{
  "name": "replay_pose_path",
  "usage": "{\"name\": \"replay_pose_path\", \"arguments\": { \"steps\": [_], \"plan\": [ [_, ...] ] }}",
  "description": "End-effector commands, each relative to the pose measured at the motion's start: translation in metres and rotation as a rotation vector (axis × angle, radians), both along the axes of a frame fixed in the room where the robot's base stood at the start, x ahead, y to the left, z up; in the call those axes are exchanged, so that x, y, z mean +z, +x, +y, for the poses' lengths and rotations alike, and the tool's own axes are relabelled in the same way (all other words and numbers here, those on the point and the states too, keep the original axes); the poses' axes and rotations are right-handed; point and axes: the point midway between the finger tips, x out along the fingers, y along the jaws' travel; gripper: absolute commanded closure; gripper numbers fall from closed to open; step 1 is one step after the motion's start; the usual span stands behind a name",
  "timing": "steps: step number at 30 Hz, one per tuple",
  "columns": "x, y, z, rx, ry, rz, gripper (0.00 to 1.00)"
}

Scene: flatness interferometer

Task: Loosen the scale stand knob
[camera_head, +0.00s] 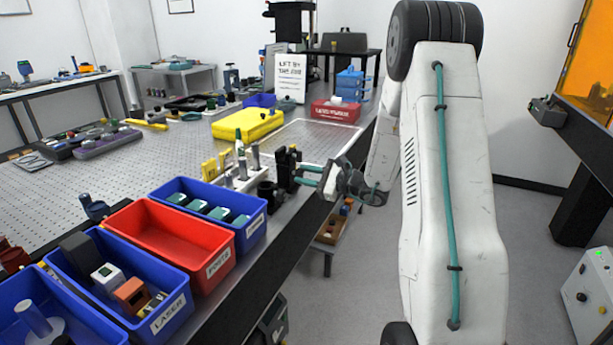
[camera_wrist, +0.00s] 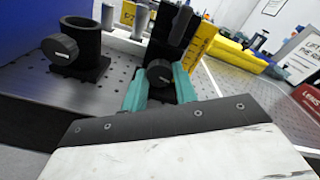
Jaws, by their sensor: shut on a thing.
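The knob sits low on the front of an upright black stand (camera_wrist: 172,32), which I take to be the scale stand. In the head view my gripper (camera_head: 306,176) reaches from the right to the same black stand (camera_head: 286,164) at the table's edge. The fingers are shut on the knob. The head view is too small to show the knob clearly.
A black ring-shaped holder (camera_wrist: 80,38) with its own knob stands to the left. Blue bins and a red bin (camera_head: 168,240) line the near table edge. A yellow case (camera_head: 248,124) lies behind.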

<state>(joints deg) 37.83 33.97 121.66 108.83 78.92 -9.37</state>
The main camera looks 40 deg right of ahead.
Motion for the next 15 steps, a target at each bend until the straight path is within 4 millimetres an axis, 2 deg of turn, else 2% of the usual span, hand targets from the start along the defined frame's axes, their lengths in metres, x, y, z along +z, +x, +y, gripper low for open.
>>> {"name": "replay_pose_path", "arguments": {
  "steps": [15],
  "plan": [
    [-0.0001, -0.0005, -0.0008, -0.002, -0.16, -0.091, 0.94]
  ]
}}
